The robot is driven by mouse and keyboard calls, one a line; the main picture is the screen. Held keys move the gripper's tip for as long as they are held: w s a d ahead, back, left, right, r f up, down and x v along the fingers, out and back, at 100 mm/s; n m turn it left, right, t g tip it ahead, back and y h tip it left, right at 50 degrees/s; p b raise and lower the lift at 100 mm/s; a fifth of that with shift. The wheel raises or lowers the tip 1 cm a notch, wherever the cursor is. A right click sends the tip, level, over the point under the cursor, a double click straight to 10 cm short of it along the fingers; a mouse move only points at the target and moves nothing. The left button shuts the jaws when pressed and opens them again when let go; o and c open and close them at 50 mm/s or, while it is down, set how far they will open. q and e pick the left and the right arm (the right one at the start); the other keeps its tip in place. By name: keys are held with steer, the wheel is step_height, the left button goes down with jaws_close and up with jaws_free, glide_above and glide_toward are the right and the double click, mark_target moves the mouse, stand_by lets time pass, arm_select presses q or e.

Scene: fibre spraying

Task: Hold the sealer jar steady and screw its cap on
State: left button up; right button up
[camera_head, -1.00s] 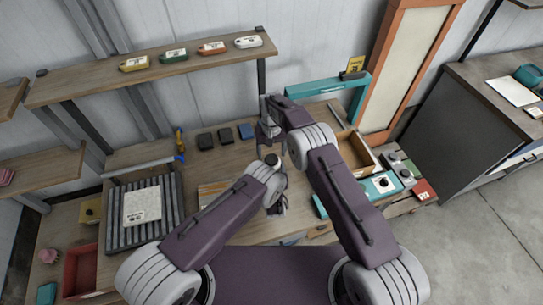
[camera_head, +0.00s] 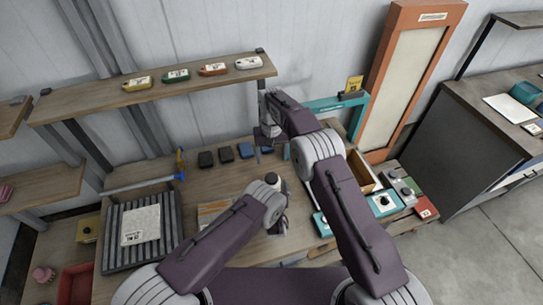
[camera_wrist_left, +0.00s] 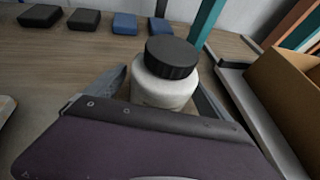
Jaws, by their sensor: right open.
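The sealer jar (camera_wrist_left: 165,92) is white and stands upright in the left wrist view. Its black ribbed cap (camera_wrist_left: 172,57) sits on top of it; I cannot tell how tightly. My left gripper (camera_wrist_left: 163,100) has a finger on each side of the jar and is closed around its body. In the head view the cap (camera_head: 272,178) shows just beyond my left wrist, and most of the jar is hidden by the arm. My right gripper (camera_head: 268,138) is open, behind the jar and apart from the cap, near the back of the bench.
Black and blue blocks (camera_head: 226,154) lie along the back of the bench (camera_head: 175,210). A ribbed grey rack (camera_head: 112,240) holds a pale sheet at left. A wooden box (camera_head: 360,172) and a teal device (camera_head: 384,203) are at right. A shelf (camera_head: 95,100) carries several coloured cases.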

arm_select(q)
steer(key=b+v, duration=0.1)
steer(key=v, duration=0.7)
steer(key=shift+s, duration=0.3)
steer(key=shift+s+r, duration=0.15)
steer(key=shift+s, duration=0.05)
